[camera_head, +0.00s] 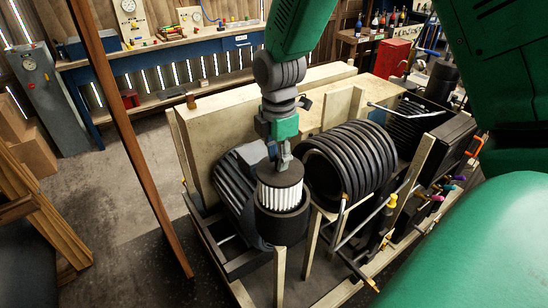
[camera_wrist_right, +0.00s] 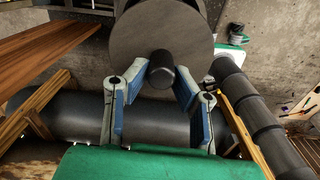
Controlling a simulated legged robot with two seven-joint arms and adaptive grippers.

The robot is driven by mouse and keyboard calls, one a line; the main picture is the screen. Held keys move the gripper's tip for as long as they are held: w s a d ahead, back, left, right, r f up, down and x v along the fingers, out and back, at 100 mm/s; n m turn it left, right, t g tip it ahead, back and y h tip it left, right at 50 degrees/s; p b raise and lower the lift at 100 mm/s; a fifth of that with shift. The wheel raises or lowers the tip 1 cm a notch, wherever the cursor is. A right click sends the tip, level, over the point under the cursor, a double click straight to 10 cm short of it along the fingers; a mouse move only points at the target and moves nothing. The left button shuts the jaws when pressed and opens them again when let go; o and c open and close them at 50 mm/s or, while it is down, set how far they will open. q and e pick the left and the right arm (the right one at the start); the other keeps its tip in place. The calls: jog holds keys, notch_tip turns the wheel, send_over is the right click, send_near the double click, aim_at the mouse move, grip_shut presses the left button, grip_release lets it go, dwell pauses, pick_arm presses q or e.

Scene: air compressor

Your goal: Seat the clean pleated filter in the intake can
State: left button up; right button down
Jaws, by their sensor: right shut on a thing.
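The clean pleated filter (camera_head: 280,194) has white pleats and a dark round cap. It stands about upright at the mouth of the dark intake can (camera_head: 281,228). Its lower end is hidden by the can's rim, so I cannot tell how deep it sits; much of the pleating shows above the rim. My right gripper (camera_head: 281,160) comes down from above and is shut on the filter's top knob. In the right wrist view the grey cap (camera_wrist_right: 165,28) fills the top, and the knob lies between the blue-grey fingers (camera_wrist_right: 160,82). My left gripper is not in view.
A ribbed dark motor housing (camera_head: 232,190) is left of the can, and a large black coil (camera_head: 350,160) is close on its right. Wooden posts (camera_head: 280,272) stand in front and around. A brown upright beam (camera_head: 130,140) crosses the left side. Open floor lies beyond it.

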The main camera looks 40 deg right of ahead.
jog(key=shift+d+r+p, duration=0.15)
jog(key=shift+d+p, duration=0.25)
jog(key=shift+d, duration=0.05)
jog(key=shift+a+r, duration=0.15)
jog(key=shift+a, duration=0.55)
jog(key=shift+d, duration=1.15)
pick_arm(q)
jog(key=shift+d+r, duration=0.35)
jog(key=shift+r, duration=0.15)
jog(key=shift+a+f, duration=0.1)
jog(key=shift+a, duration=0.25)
pick_arm(e)
jog(key=shift+a, duration=0.3)
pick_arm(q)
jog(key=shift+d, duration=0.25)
pick_arm(e)
jog(key=shift+d, duration=0.2)
